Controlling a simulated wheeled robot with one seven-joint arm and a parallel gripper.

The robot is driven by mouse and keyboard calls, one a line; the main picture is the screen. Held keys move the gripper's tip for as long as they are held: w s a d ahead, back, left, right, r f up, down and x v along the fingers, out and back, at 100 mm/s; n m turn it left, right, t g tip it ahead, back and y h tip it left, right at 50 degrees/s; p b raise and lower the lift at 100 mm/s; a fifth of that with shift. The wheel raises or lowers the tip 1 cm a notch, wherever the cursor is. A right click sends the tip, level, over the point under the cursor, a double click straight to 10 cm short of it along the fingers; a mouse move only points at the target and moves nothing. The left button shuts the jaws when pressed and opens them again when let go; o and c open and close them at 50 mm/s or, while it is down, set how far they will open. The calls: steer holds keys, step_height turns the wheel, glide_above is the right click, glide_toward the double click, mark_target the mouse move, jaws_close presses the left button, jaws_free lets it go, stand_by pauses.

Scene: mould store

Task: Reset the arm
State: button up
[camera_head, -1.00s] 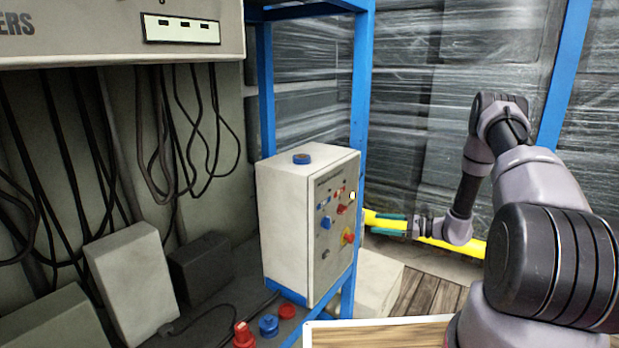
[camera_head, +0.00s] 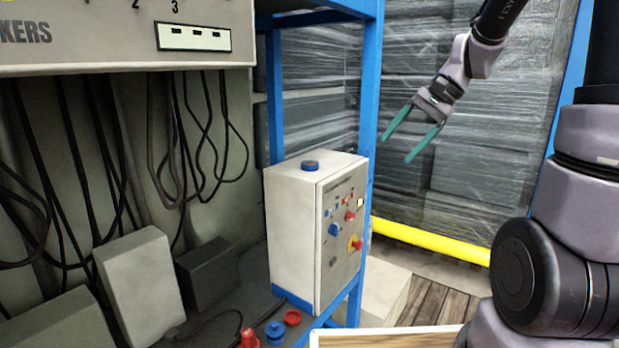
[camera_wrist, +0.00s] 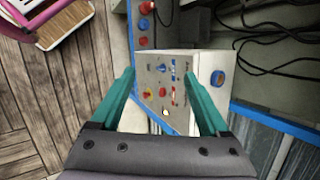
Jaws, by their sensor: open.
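My gripper (camera_head: 409,134) is at the upper right of the head view, in front of the plastic-wrapped stacks. Its two teal fingers are spread apart, point down and left, and hold nothing. It is above and to the right of the white control box (camera_head: 312,235), clear of it. In the wrist view my gripper (camera_wrist: 164,82) shows at the bottom, with the control box (camera_wrist: 182,68) seen between and beyond the fingers. The box has coloured knobs and buttons on its panel and a blue button on top.
A blue rack post (camera_head: 367,120) stands close behind the control box. Red and blue buttons (camera_head: 275,331) sit at its foot. Black cables (camera_head: 180,130) hang at left. A yellow rail (camera_head: 430,241) runs low at the back. A wooden-topped surface (camera_head: 385,339) is at the front.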

steer(key=s+d+r+n+t+h, duration=0.1)
steer(key=s+d+r+t+h, duration=0.1)
steer(key=s, duration=0.5)
steer(key=s+d+r+n+t+h, duration=0.2)
steer(key=s+r+t, duration=0.2)
steer(key=s+r, duration=0.2)
steer(key=shift+s+r+n+h, duration=0.15)
steer(key=shift+s+n+h, duration=0.15)
steer(key=shift+s, duration=0.35)
stand_by(2.6)
